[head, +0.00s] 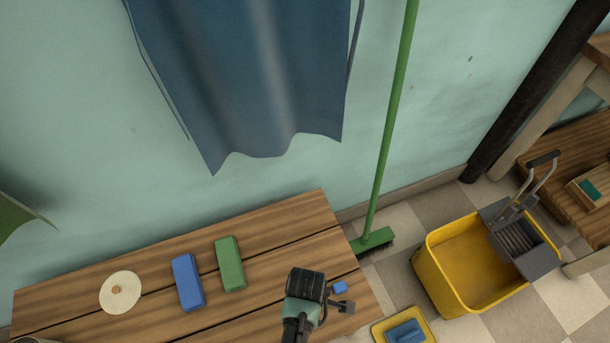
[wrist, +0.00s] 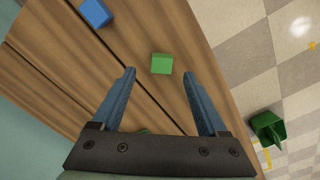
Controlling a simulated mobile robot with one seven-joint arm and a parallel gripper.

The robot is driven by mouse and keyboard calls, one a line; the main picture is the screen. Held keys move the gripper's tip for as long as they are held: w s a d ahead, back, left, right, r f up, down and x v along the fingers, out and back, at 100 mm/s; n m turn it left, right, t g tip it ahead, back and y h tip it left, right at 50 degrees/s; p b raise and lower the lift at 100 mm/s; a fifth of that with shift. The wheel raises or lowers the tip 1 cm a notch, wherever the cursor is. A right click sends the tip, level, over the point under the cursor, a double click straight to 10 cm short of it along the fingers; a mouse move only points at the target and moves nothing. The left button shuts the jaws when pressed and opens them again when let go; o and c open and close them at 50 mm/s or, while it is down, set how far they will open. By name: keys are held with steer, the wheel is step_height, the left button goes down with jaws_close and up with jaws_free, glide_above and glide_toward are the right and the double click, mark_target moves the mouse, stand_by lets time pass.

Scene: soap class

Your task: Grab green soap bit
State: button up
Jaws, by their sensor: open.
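The green soap bit (wrist: 161,63) is a small green block lying on the wooden table. In the wrist view it lies just beyond and between the tips of my open gripper (wrist: 160,74), with nothing held. In the head view my gripper (head: 306,287) is over the right part of the table, and I cannot make out the green bit there. A small blue bit (wrist: 95,12) lies to the upper left of the green one in the wrist view. A small blue piece (head: 339,287) shows right beside my gripper in the head view.
The table (head: 130,325) also holds a long green bar (head: 230,264), a blue bar (head: 188,282) and a pale disc (head: 120,292). A green broom (head: 375,240), a yellow bucket (head: 450,270) and a yellow tray (head: 380,330) are off its right end.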

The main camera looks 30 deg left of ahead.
step_height(320, 180, down, 4)
steer(key=shift+s+f+b, duration=0.15)
steer(key=shift+f+b, duration=0.05)
steer(key=shift+b, duration=0.5)
steer(key=shift+c, duration=0.3)
jaws_close()
